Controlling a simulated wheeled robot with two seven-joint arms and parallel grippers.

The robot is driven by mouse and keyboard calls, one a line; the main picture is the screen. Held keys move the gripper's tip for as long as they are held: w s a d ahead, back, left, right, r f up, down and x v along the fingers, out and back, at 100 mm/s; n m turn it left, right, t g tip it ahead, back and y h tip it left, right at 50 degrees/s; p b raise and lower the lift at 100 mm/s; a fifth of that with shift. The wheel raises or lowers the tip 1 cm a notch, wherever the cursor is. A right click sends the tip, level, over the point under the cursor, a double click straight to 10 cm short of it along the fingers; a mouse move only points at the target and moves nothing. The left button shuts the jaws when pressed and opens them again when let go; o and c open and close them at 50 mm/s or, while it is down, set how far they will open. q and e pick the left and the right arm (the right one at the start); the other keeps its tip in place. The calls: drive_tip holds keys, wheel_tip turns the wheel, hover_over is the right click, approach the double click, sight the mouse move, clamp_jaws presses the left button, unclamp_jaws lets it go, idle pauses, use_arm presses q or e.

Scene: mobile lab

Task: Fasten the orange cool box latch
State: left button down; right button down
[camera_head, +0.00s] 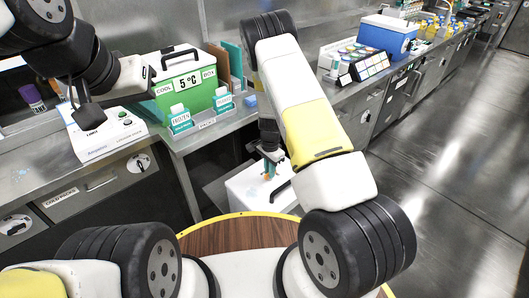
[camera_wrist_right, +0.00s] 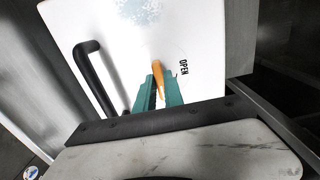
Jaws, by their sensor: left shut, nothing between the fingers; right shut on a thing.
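The white cool box (camera_head: 246,193) stands low beyond my round wooden top, below the bench level. Its white lid (camera_wrist_right: 120,50) has a black handle (camera_wrist_right: 90,75), a pale snowflake print and the word OPEN. The orange latch (camera_wrist_right: 157,72) sits on the lid beside that word; it also shows small in the head view (camera_head: 267,177). My right gripper (camera_wrist_right: 160,92) has its teal fingers closed on the latch, one on each side. In the head view the right gripper (camera_head: 272,158) points down at the lid. My left gripper (camera_head: 88,114) is shut and empty above a white device.
The white device (camera_head: 107,138) stands on the left bench. A blue box (camera_head: 387,36) and several bottles are on the far bench. The floor (camera_head: 450,130) at right is clear.

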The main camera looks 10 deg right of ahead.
drive_tip(key=c, duration=1.4)
unclamp_jaws()
drive_tip(key=shift+c, duration=0.2)
drive_tip(key=shift+r, duration=3.9)
